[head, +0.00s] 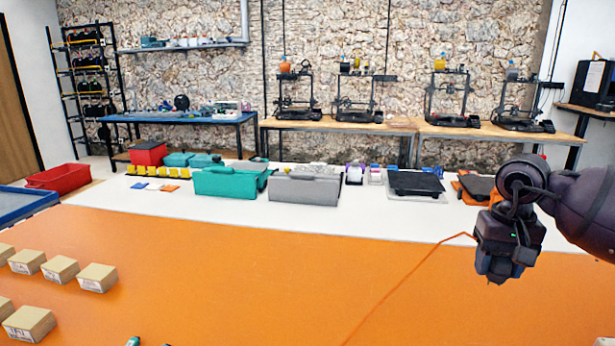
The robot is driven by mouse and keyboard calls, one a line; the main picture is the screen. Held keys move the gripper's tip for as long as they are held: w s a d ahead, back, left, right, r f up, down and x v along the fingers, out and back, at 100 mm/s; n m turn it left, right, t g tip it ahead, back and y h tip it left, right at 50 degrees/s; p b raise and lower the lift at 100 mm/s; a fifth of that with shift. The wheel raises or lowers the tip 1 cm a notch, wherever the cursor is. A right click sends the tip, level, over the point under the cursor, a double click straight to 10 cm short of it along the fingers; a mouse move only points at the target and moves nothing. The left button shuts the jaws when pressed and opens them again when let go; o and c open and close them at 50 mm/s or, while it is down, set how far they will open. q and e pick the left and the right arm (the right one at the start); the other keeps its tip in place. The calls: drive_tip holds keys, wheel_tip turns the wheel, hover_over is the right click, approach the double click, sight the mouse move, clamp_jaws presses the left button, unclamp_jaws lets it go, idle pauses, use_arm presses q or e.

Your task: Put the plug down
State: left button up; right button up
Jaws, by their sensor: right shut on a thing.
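My right gripper (498,272) is at the right, above the orange tabletop (260,270), pointing down. It is shut on the plug, which is mostly hidden by the jaws. An orange cord (399,284) leads from beside the gripper, bends, and runs down left across the table to the bottom edge of the view. My left gripper is not in view.
Small cardboard boxes (60,269) stand at the left of the orange top. A teal toolbox (226,183), a grey toolbox (304,190) and a black plate (415,183) stand on the white strip behind. The middle orange area is largely clear.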

use_arm(q)
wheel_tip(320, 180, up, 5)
drive_tip(key=p, duration=0.5)
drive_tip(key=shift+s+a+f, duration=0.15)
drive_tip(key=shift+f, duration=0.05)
use_arm(e)
drive_tip(key=s+a+f+n, duration=0.1)
drive_tip(key=s+a+f, duration=0.2)
drive_tip(key=s+a, duration=0.3)
drive_tip(key=s+a+f+n, duration=0.2)
drive_tip(key=s+a, duration=0.4)
drive_tip(key=a, duration=0.3)
drive_tip(key=shift+s+a+f, duration=0.2)
drive_tip(key=shift+s+f, duration=0.15)
drive_tip(key=shift+f, duration=0.4)
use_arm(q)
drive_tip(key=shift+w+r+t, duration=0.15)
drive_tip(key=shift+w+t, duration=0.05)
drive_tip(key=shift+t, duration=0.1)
use_arm(e)
drive_tip(key=shift+a, duration=0.1)
